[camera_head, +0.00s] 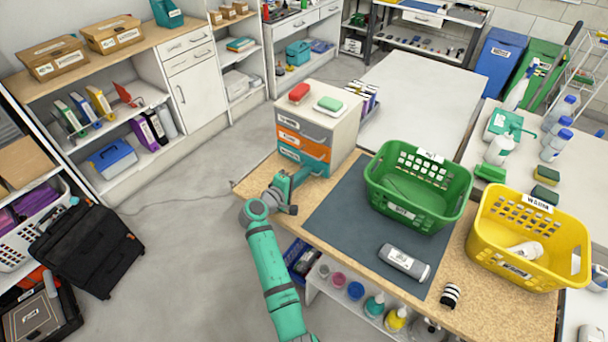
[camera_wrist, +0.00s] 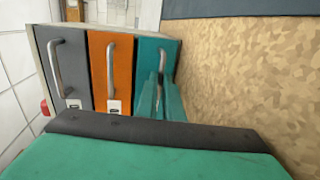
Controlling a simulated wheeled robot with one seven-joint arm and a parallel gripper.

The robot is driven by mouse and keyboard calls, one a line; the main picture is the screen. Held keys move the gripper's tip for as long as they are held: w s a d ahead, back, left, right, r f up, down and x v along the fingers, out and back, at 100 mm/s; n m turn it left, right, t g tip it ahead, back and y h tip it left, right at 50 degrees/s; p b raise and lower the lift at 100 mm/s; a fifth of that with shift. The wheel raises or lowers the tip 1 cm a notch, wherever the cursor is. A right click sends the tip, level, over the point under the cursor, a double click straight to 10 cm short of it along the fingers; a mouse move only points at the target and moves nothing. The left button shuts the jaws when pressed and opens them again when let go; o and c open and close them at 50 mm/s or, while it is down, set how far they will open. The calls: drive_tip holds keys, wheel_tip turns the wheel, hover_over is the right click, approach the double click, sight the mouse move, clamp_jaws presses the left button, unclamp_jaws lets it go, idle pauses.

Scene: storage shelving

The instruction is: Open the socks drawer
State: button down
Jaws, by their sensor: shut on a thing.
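A small white cabinet (camera_head: 340,112) with three drawers stands on the wooden table. Its top drawer (camera_head: 304,125) is grey, the middle drawer (camera_head: 304,143) orange and the bottom drawer (camera_head: 318,167) teal. Their labels are too small to read, so I cannot tell which is the socks drawer. My gripper (camera_head: 303,174) is at the teal drawer's front. In the wrist view, my gripper (camera_wrist: 160,92) is shut on the teal drawer's handle, which its fingers partly hide. The grey drawer (camera_wrist: 70,70) and orange drawer (camera_wrist: 112,68) look closed. The teal drawer looks roughly level with them.
A red item (camera_head: 299,93) and a green item (camera_head: 328,104) lie on the cabinet. A dark mat (camera_head: 340,222), green basket (camera_head: 412,215), yellow basket (camera_head: 520,268) and grey bottle (camera_head: 404,263) are to the right.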

drive_tip(key=f+v, duration=0.1)
drive_tip(key=v, duration=0.7)
drive_tip(key=f+v, duration=0.1)
drive_tip(key=v, duration=0.4)
drive_tip(key=shift+s+a+f, duration=0.25)
drive_tip(key=shift+s+f, duration=0.05)
drive_tip(key=shift+f, duration=0.05)
drive_tip(key=c, duration=1.9)
unclamp_jaws()
drive_tip(key=v, duration=1)
drive_tip(key=shift+s+a, duration=0.15)
drive_tip(key=shift+s, duration=0.15)
